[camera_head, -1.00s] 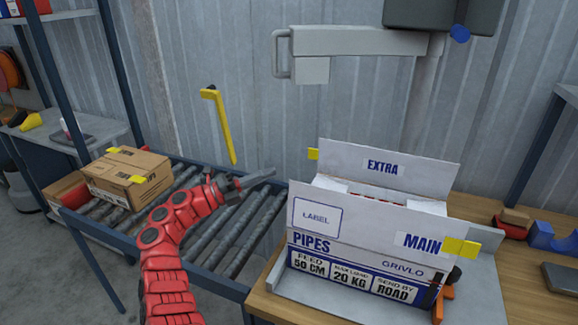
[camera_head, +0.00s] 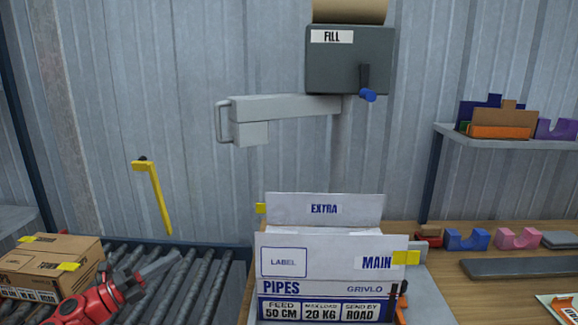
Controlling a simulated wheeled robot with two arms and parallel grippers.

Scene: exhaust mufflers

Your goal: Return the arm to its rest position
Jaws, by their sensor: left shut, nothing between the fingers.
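My left arm is red and comes in from the bottom left. Its dark gripper (camera_head: 172,262) is shut and empty, pointing right above the roller conveyor (camera_head: 206,272). It is apart from the white open box (camera_head: 325,268) marked PIPES, which stands to its right on the wooden bench. The box has its EXTRA and MAIN flaps raised, with yellow tabs at the sides. My right gripper is not in view.
A taped brown carton (camera_head: 40,262) sits on the conveyor beside my left arm. A grey FILL machine (camera_head: 348,62) with a jutting arm stands behind the box. A yellow lever (camera_head: 153,190) hangs at the wall. Coloured holders (camera_head: 466,239) stand on the bench at right.

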